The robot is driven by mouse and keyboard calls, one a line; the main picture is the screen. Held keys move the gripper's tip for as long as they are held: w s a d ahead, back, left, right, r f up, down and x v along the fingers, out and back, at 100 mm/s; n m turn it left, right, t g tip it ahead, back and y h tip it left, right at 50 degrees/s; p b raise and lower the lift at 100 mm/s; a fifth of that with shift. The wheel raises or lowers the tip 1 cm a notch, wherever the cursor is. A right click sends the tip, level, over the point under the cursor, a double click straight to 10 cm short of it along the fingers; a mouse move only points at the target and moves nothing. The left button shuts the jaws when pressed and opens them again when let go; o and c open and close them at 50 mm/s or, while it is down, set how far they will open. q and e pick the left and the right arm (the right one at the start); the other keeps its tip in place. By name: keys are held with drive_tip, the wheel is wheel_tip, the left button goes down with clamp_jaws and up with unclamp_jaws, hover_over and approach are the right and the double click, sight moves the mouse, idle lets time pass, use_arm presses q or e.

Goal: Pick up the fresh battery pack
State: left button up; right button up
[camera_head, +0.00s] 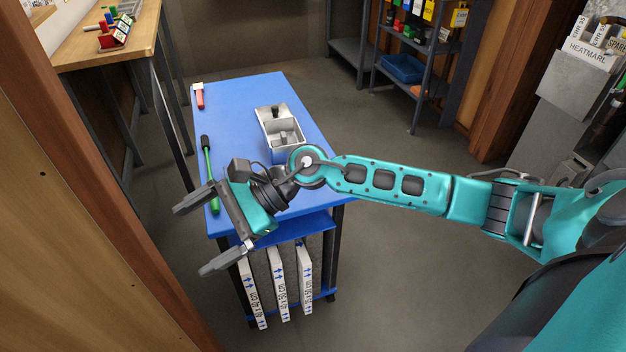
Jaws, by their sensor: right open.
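A small red block with a pale top (199,96) lies at the far left corner of the blue table (235,105); it may be the fresh battery pack, but it is too small to tell. My right gripper (192,240) reaches in from the right across the table. Its jaws are wide apart and empty, pointing left past the table's near left edge, well short of the red block. My arm and gripper hide part of the near tabletop. My left gripper does not show.
A green-shafted screwdriver (210,165) lies along the table's left edge. A grey metal box (281,128) stands mid-table. Several white panels with blue arrows (277,283) stand below. A wooden bench (140,40) is behind left, shelves (404,70) behind right. A wooden frame (110,150) borders the left.

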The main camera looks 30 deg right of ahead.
drive_tip(key=w+d+n+t+h+b, duration=0.1)
drive_tip(key=w+d+n+h, duration=0.3)
drive_tip(key=d, duration=0.5)
drive_tip(key=w+d+n+h+b, duration=0.15)
drive_tip(key=d+n+h, duration=0.35)
drive_tip(key=d, duration=0.5)
drive_tip(key=w+d+n+t+h, duration=0.1)
drive_tip(key=w+d+n+h, duration=0.3)
drive_tip(key=d, duration=0.5)
drive_tip(key=shift+m+h, duration=0.3)
drive_tip(key=shift+h, duration=0.4)
drive_tip(key=x, duration=0.4)
drive_tip(key=b+x, duration=0.1)
drive_tip(key=x, duration=0.1)
drive_tip(key=shift+s+d+f, duration=0.15)
drive_tip(key=shift+d+f, duration=0.05)
drive_tip(key=shift+f, duration=0.3)
drive_tip(key=shift+b+x, duration=0.55)
drive_tip(key=shift+x, duration=2.4)
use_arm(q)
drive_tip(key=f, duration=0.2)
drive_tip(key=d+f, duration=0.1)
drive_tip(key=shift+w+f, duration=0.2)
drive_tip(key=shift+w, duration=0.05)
use_arm(e)
drive_tip(key=shift+a+r, duration=0.1)
drive_tip(key=shift+c, duration=0.4)
